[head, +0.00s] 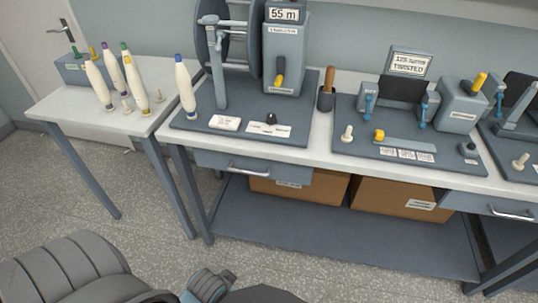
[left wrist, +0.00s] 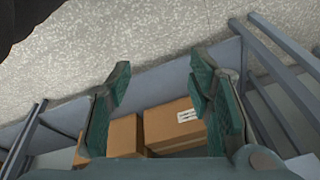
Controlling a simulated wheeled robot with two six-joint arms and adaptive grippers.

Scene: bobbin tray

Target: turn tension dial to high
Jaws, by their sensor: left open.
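My left gripper (head: 210,284) is low at the bottom of the head view, in front of the bench and below its top, partly cut off. In the left wrist view its jaws (left wrist: 161,72) are open and empty, with floor and boxes beyond. No dial is clearly legible as the tension dial. A small dark knob (head: 271,118) stands by white labels on the left machine's base. Another dark knob (head: 468,148) is at the right end of the middle machine's base, and a yellow knob (head: 379,135) is on that base. My right gripper is not in view.
The bench (head: 322,150) carries the machines. A wooden-handled tool stands in a dark cup (head: 326,100). A side table (head: 60,105) on the left holds several bobbins. Cardboard boxes (head: 402,203) sit below the bench, also seen in the left wrist view (left wrist: 172,122). The floor in front is clear.

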